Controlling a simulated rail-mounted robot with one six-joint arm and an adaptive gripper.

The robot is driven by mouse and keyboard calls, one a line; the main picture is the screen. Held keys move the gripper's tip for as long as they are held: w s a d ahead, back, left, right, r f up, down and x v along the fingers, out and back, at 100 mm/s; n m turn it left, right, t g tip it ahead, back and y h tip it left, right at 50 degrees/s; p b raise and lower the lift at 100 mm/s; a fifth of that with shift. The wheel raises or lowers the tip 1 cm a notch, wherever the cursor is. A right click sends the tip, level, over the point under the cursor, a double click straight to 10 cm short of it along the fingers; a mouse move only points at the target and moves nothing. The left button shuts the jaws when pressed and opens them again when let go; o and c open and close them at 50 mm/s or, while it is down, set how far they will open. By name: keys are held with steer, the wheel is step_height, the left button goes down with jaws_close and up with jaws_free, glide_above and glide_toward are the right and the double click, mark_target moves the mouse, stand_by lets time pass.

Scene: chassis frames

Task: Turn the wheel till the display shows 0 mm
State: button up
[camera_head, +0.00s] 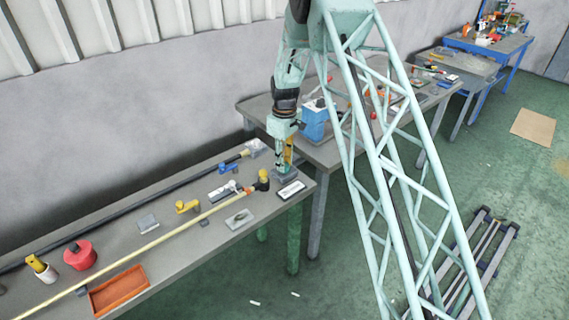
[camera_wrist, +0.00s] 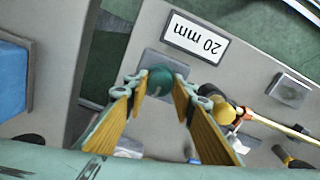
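The display (camera_wrist: 195,38) is a white plate with a black frame and reads 20 mm, upside down in the wrist view. It also shows in the head view (camera_head: 291,190) at the bench's right end, too small to read there. The wheel (camera_wrist: 159,80) is a round teal knob on a grey square base (camera_wrist: 150,60) beside the display. My gripper (camera_wrist: 160,96) is open, pointing down over the wheel, with one finger on each side in the picture. I cannot tell whether the fingers touch it. In the head view my gripper (camera_head: 285,165) hides the wheel.
A yellow-tipped rod (camera_head: 170,238) lies along the bench close to my gripper. An orange tray (camera_head: 118,290), a red container (camera_head: 80,255) and yellow and blue parts are further left. A second bench with a blue box (camera_head: 314,122) stands behind.

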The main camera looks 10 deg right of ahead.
steer(key=c, duration=0.3)
steer(key=shift+m, duration=0.5)
steer(key=shift+m+b, duration=0.4)
steer(key=shift+m, duration=2.3)
steer(key=o, duration=0.9)
steer(key=shift+c, duration=0.2)
steer(key=shift+r, duration=0.1)
